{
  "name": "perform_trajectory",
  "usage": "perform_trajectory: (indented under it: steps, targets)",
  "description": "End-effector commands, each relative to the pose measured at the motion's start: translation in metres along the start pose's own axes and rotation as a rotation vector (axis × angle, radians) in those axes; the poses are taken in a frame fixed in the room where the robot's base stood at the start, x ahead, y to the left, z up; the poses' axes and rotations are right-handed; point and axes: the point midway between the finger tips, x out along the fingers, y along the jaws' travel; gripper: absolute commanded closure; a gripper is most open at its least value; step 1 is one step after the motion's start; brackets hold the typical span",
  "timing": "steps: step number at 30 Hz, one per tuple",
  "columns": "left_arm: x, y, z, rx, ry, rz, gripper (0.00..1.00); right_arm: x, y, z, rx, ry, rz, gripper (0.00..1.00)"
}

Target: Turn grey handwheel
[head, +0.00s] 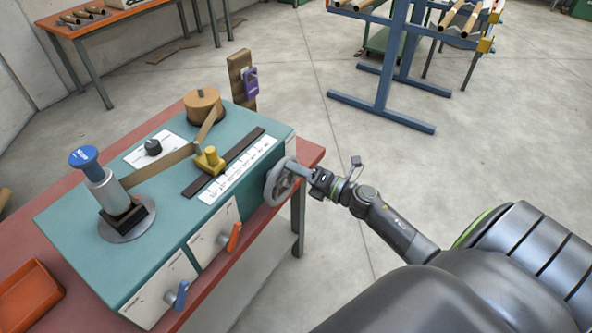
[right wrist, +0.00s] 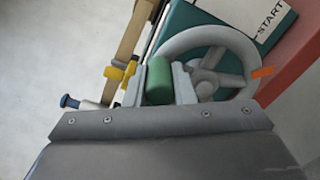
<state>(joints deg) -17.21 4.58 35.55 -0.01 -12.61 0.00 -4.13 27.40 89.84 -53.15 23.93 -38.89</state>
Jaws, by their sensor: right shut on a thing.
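The grey handwheel (head: 271,187) is on the right end of the teal winder box (head: 165,200). In the right wrist view the handwheel (right wrist: 206,86) shows its round rim, spokes and hub, with a green handle (right wrist: 158,82) at its side. My right gripper (head: 303,172) is at the handwheel, reaching in from the right. In the right wrist view my right gripper (right wrist: 160,85) is shut on the green handle, one finger on each side. In the head view the gripper hides the handle. My left gripper is not in view.
The box stands on a red table (head: 25,235). On top are a blue-capped post (head: 100,180), a paper strip (head: 160,165), a yellow slider (head: 209,160) and a roll (head: 203,104). Orange (head: 234,237) and blue (head: 179,295) levers stick out in front. A blue rack (head: 385,75) stands behind on open floor.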

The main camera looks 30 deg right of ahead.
Motion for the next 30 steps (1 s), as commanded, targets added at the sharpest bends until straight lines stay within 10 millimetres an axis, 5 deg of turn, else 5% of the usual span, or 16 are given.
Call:
perform_trajectory:
  steps: [30]
  targets:
    - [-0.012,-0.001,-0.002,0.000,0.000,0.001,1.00,0.000,-0.055,0.029,0.942,-0.002,-0.002,1.00]
